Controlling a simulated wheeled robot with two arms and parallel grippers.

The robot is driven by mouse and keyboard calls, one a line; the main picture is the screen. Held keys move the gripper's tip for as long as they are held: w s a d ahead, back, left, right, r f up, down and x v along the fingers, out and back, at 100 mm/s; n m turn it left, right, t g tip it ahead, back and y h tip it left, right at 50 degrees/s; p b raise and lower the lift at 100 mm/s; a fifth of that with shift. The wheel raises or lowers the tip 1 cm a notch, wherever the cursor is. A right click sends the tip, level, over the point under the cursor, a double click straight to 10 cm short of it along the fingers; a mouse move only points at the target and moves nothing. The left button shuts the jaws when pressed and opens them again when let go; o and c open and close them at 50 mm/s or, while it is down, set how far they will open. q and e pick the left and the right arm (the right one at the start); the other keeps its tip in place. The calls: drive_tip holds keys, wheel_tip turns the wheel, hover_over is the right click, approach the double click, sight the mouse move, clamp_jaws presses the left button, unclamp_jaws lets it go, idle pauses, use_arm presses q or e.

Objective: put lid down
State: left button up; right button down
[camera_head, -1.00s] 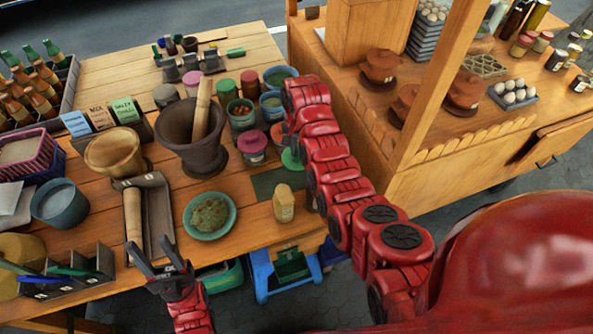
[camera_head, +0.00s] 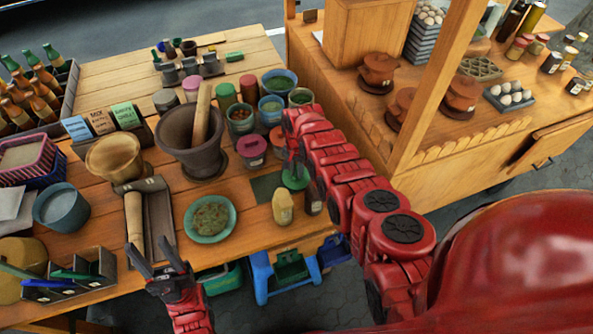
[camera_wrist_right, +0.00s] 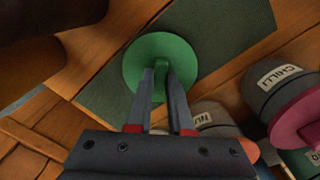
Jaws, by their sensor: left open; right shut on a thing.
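The round green lid (camera_head: 295,179) is held by its small top knob in my right gripper (camera_head: 294,163), near the right end of the dark green mat (camera_head: 266,187). In the right wrist view the lid (camera_wrist_right: 136,70) is seen from above, with the fingertips (camera_wrist_right: 161,72) closed on its knob. The mat (camera_wrist_right: 225,35) lies behind and under it there. I cannot tell whether the lid touches the mat. My left gripper (camera_head: 155,258) is open and empty, at the front edge of the table near the grey tray.
A pale yellow bottle (camera_head: 283,208) and a small dark jar (camera_head: 313,203) stand in front of the lid. A pink-lidded jar (camera_head: 251,147) stands behind the mat; its label reads CHILLI in the wrist view. A green plate (camera_head: 211,234) lies left.

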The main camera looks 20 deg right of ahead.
drive_tip(key=shift+f, duration=0.15)
drive_tip(key=c, duration=0.8)
unclamp_jaws()
